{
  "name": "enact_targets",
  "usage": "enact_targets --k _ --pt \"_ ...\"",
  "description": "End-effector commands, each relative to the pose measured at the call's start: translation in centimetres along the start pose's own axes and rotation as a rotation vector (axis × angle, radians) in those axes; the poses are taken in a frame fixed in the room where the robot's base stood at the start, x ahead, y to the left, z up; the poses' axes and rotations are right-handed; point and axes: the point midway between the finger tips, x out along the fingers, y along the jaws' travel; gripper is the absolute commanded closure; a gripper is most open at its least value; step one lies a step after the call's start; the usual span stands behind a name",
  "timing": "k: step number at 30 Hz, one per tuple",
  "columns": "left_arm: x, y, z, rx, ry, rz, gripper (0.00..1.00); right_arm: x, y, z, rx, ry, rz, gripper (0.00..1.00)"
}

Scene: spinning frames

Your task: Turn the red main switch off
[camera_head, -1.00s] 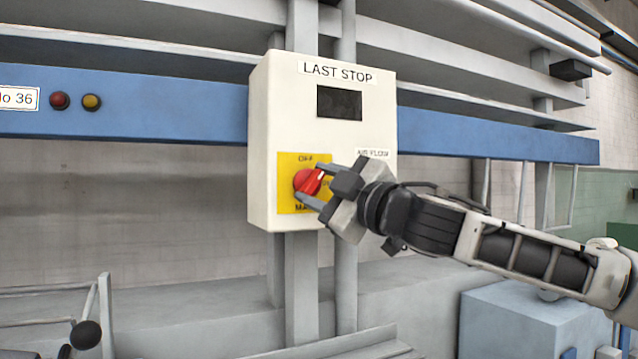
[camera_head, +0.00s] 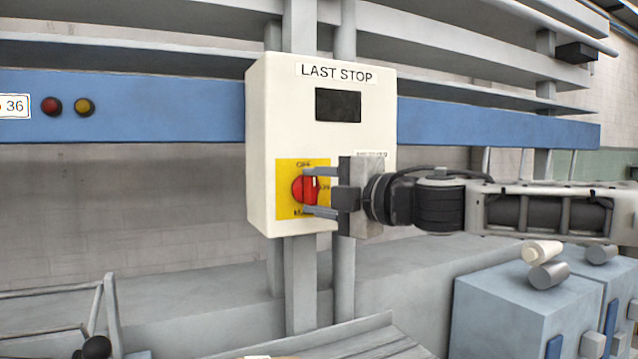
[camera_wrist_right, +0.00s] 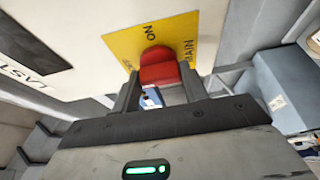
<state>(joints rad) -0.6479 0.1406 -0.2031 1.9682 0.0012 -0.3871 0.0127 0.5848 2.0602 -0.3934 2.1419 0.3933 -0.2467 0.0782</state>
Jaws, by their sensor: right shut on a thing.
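The red main switch (camera_head: 303,188) is a rotary knob on a yellow plate (camera_head: 288,170) low on the front of a cream box (camera_head: 262,120). The plate has OFF at its top and MAIN at its bottom. My right gripper (camera_head: 318,190) reaches in from the right, shut on the knob, with one finger above it and one below. The knob's pale mark stands about upright, towards OFF. In the right wrist view the red knob (camera_wrist_right: 160,68) sits between both fingers (camera_wrist_right: 160,92), and part of the plate shows behind. My left gripper is not in view.
The box bears a LAST STOP label and a dark window (camera_head: 338,105). A blue beam (camera_head: 170,118) with red and yellow buttons runs behind it. A blue-grey cabinet (camera_head: 500,315) stands at lower right. Rails (camera_head: 100,300) stand at lower left.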

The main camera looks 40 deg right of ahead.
Motion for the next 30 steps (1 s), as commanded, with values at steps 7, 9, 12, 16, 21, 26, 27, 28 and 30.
enact_targets --k 7,9,12,16,21,26,27,28,30 --pt "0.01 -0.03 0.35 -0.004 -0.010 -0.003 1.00 -0.01 -0.04 -0.02 -0.016 0.000 -0.006 0.79" --pt "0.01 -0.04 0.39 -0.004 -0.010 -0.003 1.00 -0.01 -0.04 -0.02 -0.016 0.000 -0.006 0.79" --pt "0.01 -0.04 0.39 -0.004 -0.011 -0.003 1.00 -0.01 -0.04 -0.02 -0.017 0.000 -0.006 0.79" --pt "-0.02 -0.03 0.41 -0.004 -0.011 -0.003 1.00 -0.01 -0.04 -0.03 -0.017 0.000 -0.006 0.42" --pt "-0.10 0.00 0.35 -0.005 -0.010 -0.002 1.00 -0.01 -0.03 -0.02 -0.015 0.000 -0.006 0.35" --pt "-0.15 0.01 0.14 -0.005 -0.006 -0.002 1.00 -0.01 -0.01 -0.03 -0.014 0.000 -0.005 0.35" --pt "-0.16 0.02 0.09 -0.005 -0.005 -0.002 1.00 -0.01 0.00 -0.05 -0.014 0.001 -0.005 0.35" --pt "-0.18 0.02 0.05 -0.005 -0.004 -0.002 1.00 -0.01 0.00 -0.09 -0.013 0.002 -0.005 0.35" --pt "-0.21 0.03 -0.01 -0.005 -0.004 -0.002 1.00 -0.01 0.02 -0.22 -0.013 0.006 -0.005 0.35"
